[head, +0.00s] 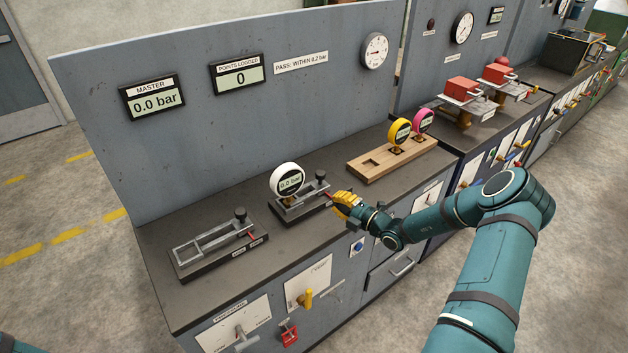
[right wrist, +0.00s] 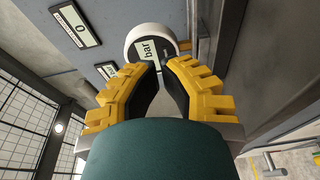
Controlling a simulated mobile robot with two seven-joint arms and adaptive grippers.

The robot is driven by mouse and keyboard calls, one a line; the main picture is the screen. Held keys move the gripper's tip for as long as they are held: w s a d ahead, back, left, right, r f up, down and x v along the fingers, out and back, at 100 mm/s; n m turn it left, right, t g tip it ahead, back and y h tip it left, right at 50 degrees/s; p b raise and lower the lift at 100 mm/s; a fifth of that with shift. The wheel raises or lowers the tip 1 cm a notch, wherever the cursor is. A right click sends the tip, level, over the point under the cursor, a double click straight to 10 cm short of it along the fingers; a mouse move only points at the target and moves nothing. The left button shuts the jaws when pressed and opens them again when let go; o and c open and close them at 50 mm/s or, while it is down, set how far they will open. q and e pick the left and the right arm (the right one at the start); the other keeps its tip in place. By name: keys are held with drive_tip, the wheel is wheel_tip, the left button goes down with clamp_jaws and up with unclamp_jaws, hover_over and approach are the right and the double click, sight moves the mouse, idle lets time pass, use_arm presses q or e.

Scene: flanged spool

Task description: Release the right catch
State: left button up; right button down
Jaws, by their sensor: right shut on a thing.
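The right fixture (head: 287,214) is a dark clamp frame on the bench top, with a black knob at its right end. A white round gauge (head: 287,179) reading 0.0 bar stands in it; it also shows in the right wrist view (right wrist: 133,37). The right catch (head: 328,194) shows as a small red bit at the fixture's right front. My right gripper (head: 338,199), with yellow fingers, is shut on the catch, and its fingers hide most of it. In the right wrist view the fingertips (right wrist: 163,66) converge just below the gauge. My left gripper is out of view.
An empty left fixture (head: 213,248) with a red catch (head: 252,237) stands at the bench's left. A wooden rack (head: 369,168) holds yellow (head: 400,131) and pink (head: 423,121) gauges behind my right gripper. A panel with displays rises behind; valve handles line the bench front.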

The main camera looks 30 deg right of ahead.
hover_over(318, 192)
drive_tip(key=s+a, duration=0.3)
drive_tip(key=a, duration=0.1)
drive_tip(key=shift+w+d+f, duration=0.1)
drive_tip(key=shift+w+d, duration=0.1)
drive_tip(key=shift+w+d+b, duration=0.3)
drive_tip(key=shift+w+d, duration=0.75)
drive_tip(key=shift+d, duration=0.15)
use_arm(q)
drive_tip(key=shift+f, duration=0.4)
use_arm(e)
drive_tip(key=shift+w+d, duration=0.25)
drive_tip(key=shift+d, duration=0.2)
drive_tip(key=shift+d+f, duration=0.1)
drive_tip(key=shift+d, duration=0.05)
